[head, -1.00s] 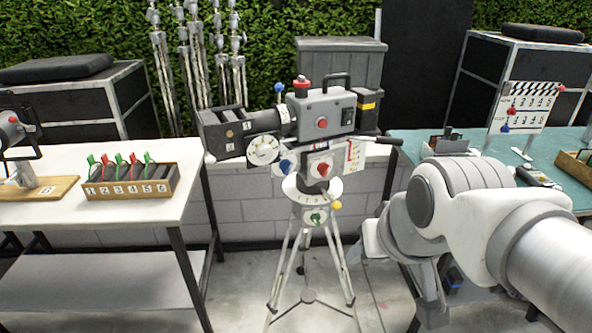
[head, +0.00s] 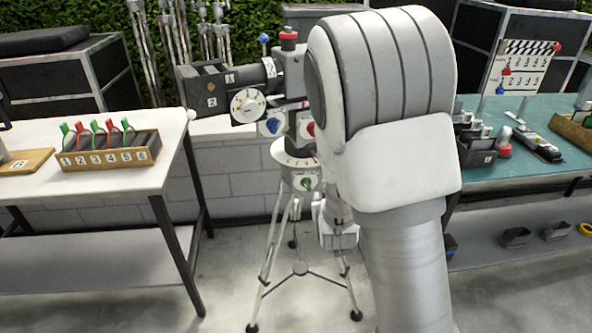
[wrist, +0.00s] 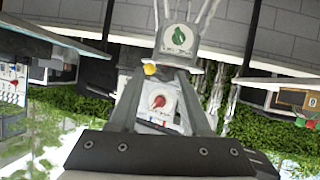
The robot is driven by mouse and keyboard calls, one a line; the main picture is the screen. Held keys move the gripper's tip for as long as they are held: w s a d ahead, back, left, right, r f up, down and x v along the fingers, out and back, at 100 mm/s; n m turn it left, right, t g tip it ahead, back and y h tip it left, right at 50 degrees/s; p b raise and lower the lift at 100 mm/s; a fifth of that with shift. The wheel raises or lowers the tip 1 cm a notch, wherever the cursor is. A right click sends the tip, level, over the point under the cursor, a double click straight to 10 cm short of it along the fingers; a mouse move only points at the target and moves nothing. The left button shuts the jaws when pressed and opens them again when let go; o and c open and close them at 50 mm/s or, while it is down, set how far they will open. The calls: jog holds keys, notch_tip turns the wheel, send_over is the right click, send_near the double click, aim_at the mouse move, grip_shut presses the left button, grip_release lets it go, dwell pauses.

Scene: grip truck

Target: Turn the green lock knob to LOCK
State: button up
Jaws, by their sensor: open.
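The plate's lettering is too small to read. In the head view my arm hides most of the gripper and the camera's right side.
A red knob (wrist: 159,101) and a yellow ball (wrist: 150,69) are close to the green knob in the wrist view. A white table (head: 95,190) stands left, with a numbered box (head: 108,158). A teal table (head: 535,177) stands right. The tripod legs spread over the floor.

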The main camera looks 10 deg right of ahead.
notch_tip(320, 180, down, 7)
jog(key=w+n+t+b, duration=0.2)
jog(key=n+t+y+b, duration=0.2)
jog(key=n+t, duration=0.2)
send_near(307, 187)
jog(key=w, duration=0.3)
jog(key=w+b, duration=0.1)
jog(key=w, duration=0.5)
jog(key=shift+r+b, duration=0.25)
jog(key=shift+b, duration=0.05)
jog(key=shift+s, duration=0.1)
grip_shut()
